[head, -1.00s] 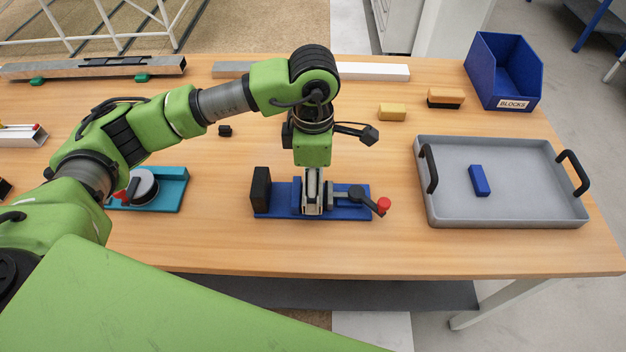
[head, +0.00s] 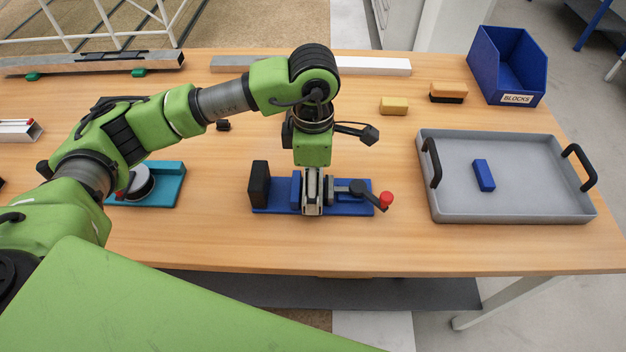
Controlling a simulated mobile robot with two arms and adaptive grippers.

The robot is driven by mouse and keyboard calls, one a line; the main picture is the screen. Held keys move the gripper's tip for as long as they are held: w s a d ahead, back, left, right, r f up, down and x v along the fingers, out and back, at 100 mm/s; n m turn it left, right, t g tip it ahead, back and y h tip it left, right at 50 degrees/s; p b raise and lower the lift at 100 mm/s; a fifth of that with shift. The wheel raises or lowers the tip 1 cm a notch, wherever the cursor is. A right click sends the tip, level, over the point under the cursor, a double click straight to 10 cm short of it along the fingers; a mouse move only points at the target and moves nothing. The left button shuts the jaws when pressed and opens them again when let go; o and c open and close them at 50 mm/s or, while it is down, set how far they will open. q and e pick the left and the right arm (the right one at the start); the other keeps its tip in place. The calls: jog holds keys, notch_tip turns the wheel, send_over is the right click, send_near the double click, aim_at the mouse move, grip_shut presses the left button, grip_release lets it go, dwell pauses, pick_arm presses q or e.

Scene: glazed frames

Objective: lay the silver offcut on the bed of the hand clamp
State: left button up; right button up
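The hand clamp (head: 280,204) lies near the table's front edge: a blue base with a black block at its left end, a blue jaw near its middle and a red-tipped handle at its right. My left gripper (head: 312,211) points straight down over the middle of the clamp, just right of the blue jaw, its fingertips low at the base. The fingers hide that part of the clamp. I cannot clearly make out the silver offcut; whether anything pale between the fingers is the offcut, I cannot tell. My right gripper is not in view.
A grey tray (head: 440,207) with a blue block stands at the right. Behind it are a blue bin (head: 482,72), a brush (head: 447,91) and a yellow block (head: 394,105). A teal fixture (head: 169,190) stands left of the clamp. Long metal bars (head: 160,62) lie at the back.

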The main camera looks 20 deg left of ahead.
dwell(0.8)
pick_arm(q)
jog(key=o, duration=1)
notch_tip(320, 180, up, 12)
